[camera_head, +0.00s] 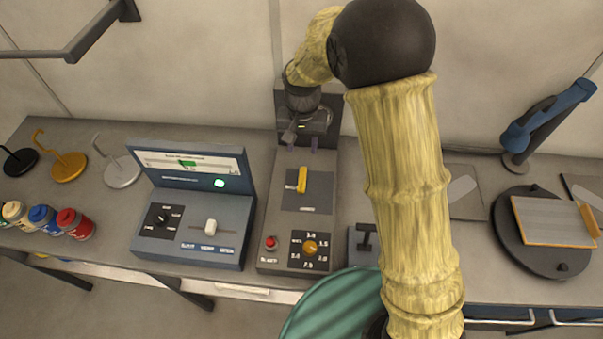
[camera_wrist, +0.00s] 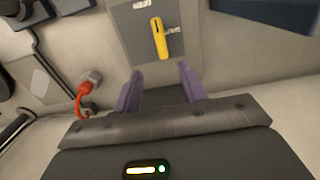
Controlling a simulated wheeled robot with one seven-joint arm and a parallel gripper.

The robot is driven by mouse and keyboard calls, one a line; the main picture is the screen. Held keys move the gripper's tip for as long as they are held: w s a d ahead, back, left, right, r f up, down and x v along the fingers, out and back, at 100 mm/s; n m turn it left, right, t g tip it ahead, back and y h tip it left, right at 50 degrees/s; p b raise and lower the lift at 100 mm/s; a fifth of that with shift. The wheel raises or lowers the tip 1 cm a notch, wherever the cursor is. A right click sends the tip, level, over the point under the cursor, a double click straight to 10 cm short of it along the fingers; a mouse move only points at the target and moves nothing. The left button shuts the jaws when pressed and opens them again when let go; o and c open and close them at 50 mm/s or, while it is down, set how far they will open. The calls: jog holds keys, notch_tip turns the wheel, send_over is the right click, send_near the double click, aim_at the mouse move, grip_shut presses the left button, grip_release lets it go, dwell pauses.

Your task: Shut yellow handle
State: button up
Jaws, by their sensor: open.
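The yellow handle (camera_head: 302,180) is a short lever on a grey plate, set on the upright-looking middle panel of the bench. It lies nearly in line with the panel's length in the head view. In the wrist view the yellow handle (camera_wrist: 158,40) is beyond my fingertips, with a small metal piece beside it. My gripper (camera_head: 302,146) hangs at the panel's far end, behind the handle, apart from it. In the wrist view my gripper (camera_wrist: 160,72) has its two purple fingers spread with nothing between them.
Below the handle are a red button (camera_head: 270,242) and an orange dial (camera_head: 310,247). A console (camera_head: 195,225) with a screen stands at left. An orange-red hook (camera_wrist: 82,98) shows in the wrist view. A round black stand (camera_head: 540,262) with a board is at right.

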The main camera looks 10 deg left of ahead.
aim_at(302, 178)
notch_tip(302, 178, down, 14)
jog(key=p, duration=0.4)
jog(key=shift+f, duration=0.15)
jog(key=shift+s, duration=0.1)
jog(key=shift+c, duration=0.4)
grip_shut()
